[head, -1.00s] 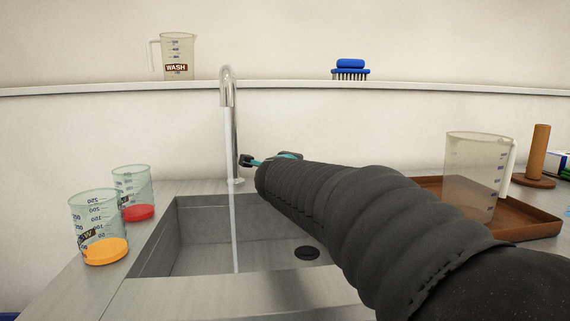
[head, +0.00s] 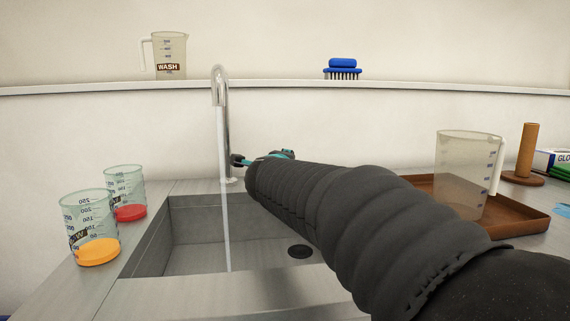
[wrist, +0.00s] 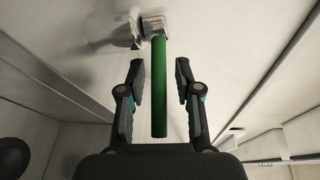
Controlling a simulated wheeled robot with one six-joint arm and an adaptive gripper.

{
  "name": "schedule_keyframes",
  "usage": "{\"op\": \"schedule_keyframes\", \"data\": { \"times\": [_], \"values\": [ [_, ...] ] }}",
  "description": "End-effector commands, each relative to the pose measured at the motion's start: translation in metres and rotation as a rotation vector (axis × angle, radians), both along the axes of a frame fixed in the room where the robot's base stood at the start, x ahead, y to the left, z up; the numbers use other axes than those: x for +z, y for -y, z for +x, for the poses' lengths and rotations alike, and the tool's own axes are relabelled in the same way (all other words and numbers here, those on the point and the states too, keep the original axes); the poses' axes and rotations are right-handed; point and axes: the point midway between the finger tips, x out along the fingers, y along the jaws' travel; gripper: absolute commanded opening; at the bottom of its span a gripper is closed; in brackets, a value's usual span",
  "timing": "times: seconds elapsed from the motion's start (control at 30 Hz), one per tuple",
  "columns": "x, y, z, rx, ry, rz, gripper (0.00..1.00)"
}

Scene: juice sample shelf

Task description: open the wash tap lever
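The wash tap (head: 222,125) is a chrome gooseneck at the back of the sink, and a thin stream of water (head: 226,230) runs from its spout into the basin. In the wrist view, a green lever (wrist: 159,95) extends from a chrome fitting (wrist: 153,25). My gripper (wrist: 160,66) is open, with one finger on each side of the lever and a visible gap on both sides. In the head view my gripper (head: 262,158) is just right of the tap, mostly hidden behind my arm, and the lever cannot be made out there.
Two beakers, one with orange liquid (head: 97,250) and one with red (head: 130,212), stand left of the sink (head: 190,235). A brown tray (head: 520,224) with a clear jug (head: 466,175) is at right. A WASH jug (head: 168,50) and blue brush (head: 342,68) are on the shelf (head: 260,84).

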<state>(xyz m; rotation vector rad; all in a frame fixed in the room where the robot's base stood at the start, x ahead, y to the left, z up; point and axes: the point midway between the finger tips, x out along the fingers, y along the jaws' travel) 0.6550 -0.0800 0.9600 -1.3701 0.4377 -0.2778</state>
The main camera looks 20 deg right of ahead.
Motion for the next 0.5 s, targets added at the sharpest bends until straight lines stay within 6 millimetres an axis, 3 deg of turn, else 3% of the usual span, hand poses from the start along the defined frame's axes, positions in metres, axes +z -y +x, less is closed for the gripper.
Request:
{"op": "schedule_keyframes", "data": {
  "times": [0.5],
  "values": [
    [0.014, -0.041, -0.082, 0.002, 0.004, 0.001, 0.34]
  ]
}}
